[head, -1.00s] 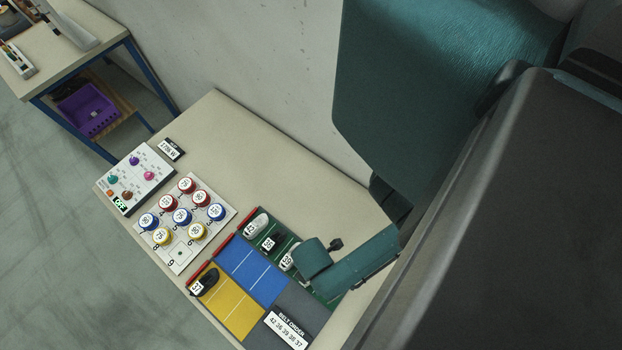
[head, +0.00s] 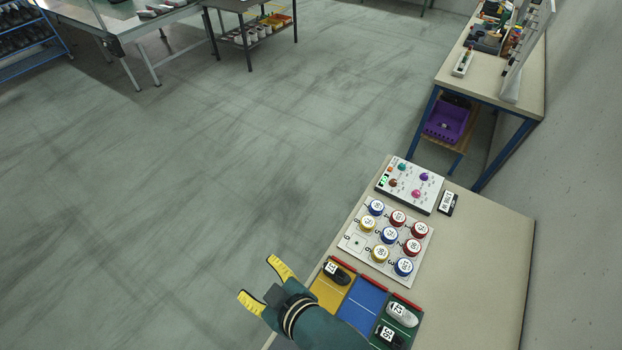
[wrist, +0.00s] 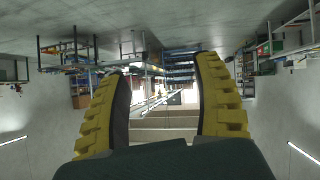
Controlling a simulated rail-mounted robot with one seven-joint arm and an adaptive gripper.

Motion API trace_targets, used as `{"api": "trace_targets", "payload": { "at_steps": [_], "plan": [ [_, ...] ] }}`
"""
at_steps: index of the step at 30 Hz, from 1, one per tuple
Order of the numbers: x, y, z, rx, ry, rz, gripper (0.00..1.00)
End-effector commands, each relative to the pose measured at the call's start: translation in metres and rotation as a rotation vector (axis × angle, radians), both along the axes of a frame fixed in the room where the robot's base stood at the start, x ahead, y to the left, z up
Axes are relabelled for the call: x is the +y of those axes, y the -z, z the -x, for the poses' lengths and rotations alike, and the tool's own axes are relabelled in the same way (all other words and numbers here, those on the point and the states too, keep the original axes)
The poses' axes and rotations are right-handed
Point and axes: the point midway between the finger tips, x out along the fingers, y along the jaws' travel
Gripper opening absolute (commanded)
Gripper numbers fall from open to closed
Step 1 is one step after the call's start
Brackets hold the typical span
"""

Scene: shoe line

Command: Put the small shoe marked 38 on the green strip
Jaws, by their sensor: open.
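The green strip (head: 414,339) is at the right of the coloured strips, at the lower middle of the head view. A pale shoe (head: 402,313) and a dark shoe (head: 384,341) lie on it; the dark one's label is hard to read. Another dark shoe (head: 336,273) lies at the far end of the yellow strip (head: 328,293). I cannot make out a label that clearly reads 38. My gripper (head: 262,280) is open and empty, left of the yellow strip in the picture. Its yellow fingers also show in the wrist view (wrist: 163,105), with nothing between them. My arm hides the near ends of the strips.
A blue strip (head: 364,302) with no shoe in view lies between yellow and green. Beyond stand a white board (head: 352,243) with several coloured knobs, a control panel (head: 409,187) and a small black-framed display (head: 447,203). The table's right side is bare. Open floor lies left.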

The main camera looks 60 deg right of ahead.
Motion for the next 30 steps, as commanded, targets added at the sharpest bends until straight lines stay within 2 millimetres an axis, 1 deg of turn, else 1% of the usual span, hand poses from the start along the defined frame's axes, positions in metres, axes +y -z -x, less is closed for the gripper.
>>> {"api": "trace_targets", "payload": {
  "at_steps": [1,2,3,5,6,9,10,12,14,16,23,26,30],
  "plan": [
    [0.007,-0.058,-0.027,-0.152,-0.016,0.005,0.66],
    [0.012,-0.089,-0.038,-0.235,-0.024,0.004,0.66],
    [0.020,-0.133,-0.050,-0.349,-0.036,-0.001,0.66],
    [0.032,-0.196,-0.058,-0.511,-0.057,-0.013,0.66],
    [0.039,-0.234,-0.059,-0.613,-0.070,-0.024,0.66],
    [0.055,-0.310,-0.049,-0.813,-0.101,-0.053,0.66],
    [0.059,-0.326,-0.046,-0.857,-0.108,-0.062,0.66],
    [0.063,-0.350,-0.038,-0.925,-0.119,-0.074,0.66],
    [0.065,-0.360,-0.035,-0.954,-0.124,-0.079,0.66],
    [0.066,-0.363,-0.034,-0.962,-0.124,-0.082,0.66],
    [0.065,-0.362,-0.034,-0.958,-0.124,-0.080,0.66],
    [0.065,-0.385,-0.034,-0.958,-0.123,-0.083,0.66],
    [0.065,-0.432,-0.034,-0.959,-0.122,-0.093,0.66]
  ]
}}
